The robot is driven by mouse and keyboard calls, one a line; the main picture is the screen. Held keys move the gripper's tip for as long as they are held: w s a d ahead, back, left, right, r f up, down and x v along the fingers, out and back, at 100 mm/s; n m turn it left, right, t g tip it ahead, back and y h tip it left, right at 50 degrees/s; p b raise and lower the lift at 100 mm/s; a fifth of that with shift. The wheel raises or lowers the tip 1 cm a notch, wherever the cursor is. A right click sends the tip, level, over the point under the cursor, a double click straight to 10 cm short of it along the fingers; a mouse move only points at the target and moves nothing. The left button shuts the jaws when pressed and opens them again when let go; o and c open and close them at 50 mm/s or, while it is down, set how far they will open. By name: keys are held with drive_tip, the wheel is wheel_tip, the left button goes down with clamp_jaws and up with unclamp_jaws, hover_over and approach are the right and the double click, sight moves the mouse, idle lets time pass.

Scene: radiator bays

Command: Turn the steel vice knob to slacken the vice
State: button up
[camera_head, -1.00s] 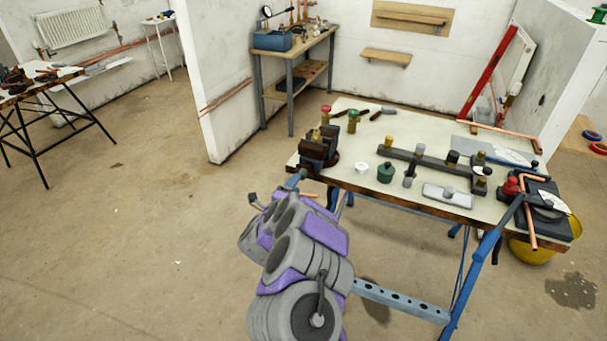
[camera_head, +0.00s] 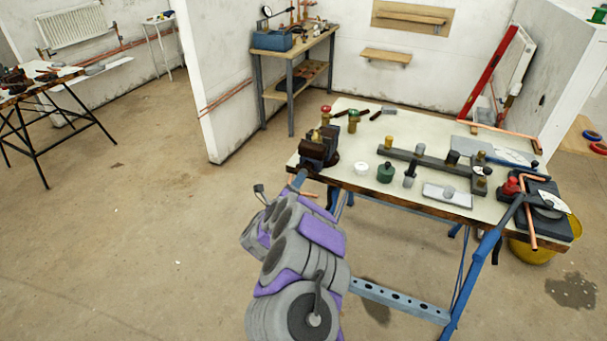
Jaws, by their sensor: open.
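The dark vice (camera_head: 318,150) is mounted at the left front corner of the workbench. A blue-grey steel piece, which looks like the vice knob (camera_head: 298,180), sticks out from its front toward me. My purple and grey arm reaches up from the bottom. My gripper (camera_head: 260,191) shows only in part as a small dark tip at the far left end of the arm, open and left of the knob, apart from it in the picture. The arm links hide the rest of the gripper.
The workbench (camera_head: 352,180) carries a green pot (camera_head: 386,173), a white cap (camera_head: 361,168), a dark bar with fittings (camera_head: 425,160) and copper pipe (camera_head: 530,215). Its blue legs stand right of my arm. A yellow bucket (camera_head: 535,252) sits under its right end.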

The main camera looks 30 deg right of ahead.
sight(305, 171)
drive_tip(key=x, duration=0.3)
drive_tip(key=shift+w+d, duration=0.2)
drive_tip(key=shift+d, duration=0.05)
clamp_jaws()
idle(0.5)
